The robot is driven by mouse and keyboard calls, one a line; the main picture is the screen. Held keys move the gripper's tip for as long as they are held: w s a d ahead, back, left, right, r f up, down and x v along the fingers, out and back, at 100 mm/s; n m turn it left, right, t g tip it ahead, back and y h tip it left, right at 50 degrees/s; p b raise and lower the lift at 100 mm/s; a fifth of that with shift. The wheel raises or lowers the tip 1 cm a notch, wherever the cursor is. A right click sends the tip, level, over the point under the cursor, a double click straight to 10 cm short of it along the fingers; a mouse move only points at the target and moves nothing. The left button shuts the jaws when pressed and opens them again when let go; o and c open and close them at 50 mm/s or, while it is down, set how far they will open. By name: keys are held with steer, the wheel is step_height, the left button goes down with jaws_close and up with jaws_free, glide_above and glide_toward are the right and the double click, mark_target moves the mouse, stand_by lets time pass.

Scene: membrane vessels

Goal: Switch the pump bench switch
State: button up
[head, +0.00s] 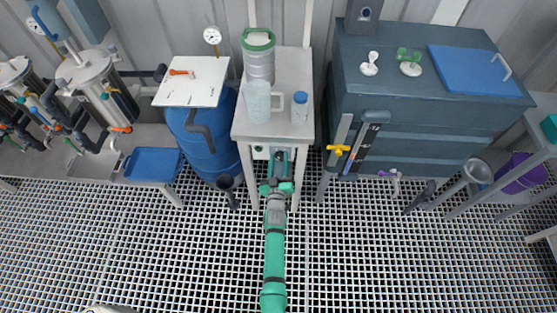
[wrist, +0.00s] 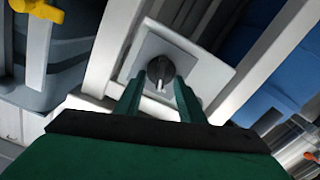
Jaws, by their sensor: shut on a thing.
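The pump bench switch is a dark rotary knob (wrist: 160,68) on a light square plate (wrist: 203,72) in the wrist view. A pale pointer mark on the knob shows between the fingers. My gripper (wrist: 160,82) has its two green fingertips on either side of the knob and is shut on it. In the head view my gripper (head: 279,160) reaches in under the top of the narrow grey bench (head: 293,131), at its front. The knob is hidden there by my arm; part of a pale panel (head: 261,153) shows to the left.
The bench carries a green-rimmed container (head: 259,62), a clear jug (head: 257,101) and a blue-capped bottle (head: 299,108). A blue barrel (head: 205,141) stands to the left. A dark blue cabinet (head: 420,100) with a yellow valve handle (head: 339,150) stands to the right. The grating in front is mostly clear.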

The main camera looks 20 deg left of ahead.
steer(key=m, duration=0.3)
steer(key=shift+w+d+r+m, duration=0.1)
steer(key=shift+d+m, duration=0.1)
steer(key=shift+m, duration=0.1)
steer(key=m, duration=0.4)
steer(key=shift+w+d, duration=0.1)
steer(key=shift+d, duration=0.15)
steer(key=shift+m, duration=1.1)
steer(key=o, duration=1)
steer(key=shift+o, duration=0.2)
steer(key=shift+s, duration=0.2)
steer(key=v, duration=1)
steer(key=shift+s, duration=0.3)
steer(key=shift+d, duration=0.1)
